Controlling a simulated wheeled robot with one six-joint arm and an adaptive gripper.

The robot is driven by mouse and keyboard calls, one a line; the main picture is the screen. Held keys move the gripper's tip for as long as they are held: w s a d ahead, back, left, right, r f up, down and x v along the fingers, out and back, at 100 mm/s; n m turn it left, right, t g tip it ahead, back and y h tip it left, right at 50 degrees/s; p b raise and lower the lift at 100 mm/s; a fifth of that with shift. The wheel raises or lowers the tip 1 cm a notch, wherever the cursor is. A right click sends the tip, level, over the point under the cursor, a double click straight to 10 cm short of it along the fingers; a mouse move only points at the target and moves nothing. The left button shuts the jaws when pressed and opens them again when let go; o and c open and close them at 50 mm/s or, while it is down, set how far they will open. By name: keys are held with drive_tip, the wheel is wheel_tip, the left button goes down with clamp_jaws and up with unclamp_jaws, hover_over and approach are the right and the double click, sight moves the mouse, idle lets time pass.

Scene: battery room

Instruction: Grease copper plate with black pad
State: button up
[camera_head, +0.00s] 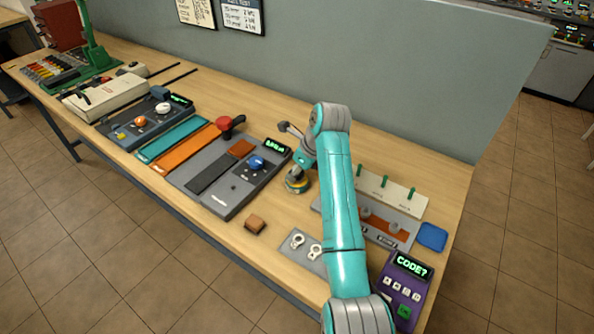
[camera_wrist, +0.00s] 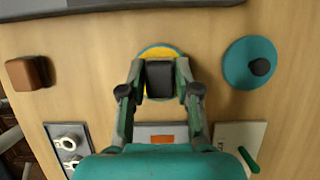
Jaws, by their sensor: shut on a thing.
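My gripper (camera_wrist: 160,78) is shut on a black pad (camera_wrist: 160,82). The pad is right over a round tin with yellow content and a teal rim (camera_wrist: 158,50); I cannot tell whether it touches the yellow. The tin (camera_head: 297,184) also shows in the head view, beside my arm, where the gripper and pad are mostly hidden. A copper-coloured plate (camera_head: 388,226) lies on a grey board to the right of my arm, partly hidden by it. An orange-copper piece of it (camera_wrist: 161,138) shows between the finger bases in the wrist view.
A teal round lid with a black knob (camera_wrist: 250,63) lies right of the tin in the wrist view. A brown block (camera_head: 255,223), metal rings (camera_head: 315,251), a green-pegged panel (camera_head: 400,196), a blue square (camera_head: 432,236) and a purple keypad (camera_head: 405,285) stand around.

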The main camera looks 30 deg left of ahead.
idle(0.4)
drive_tip(key=shift+r, duration=3.5)
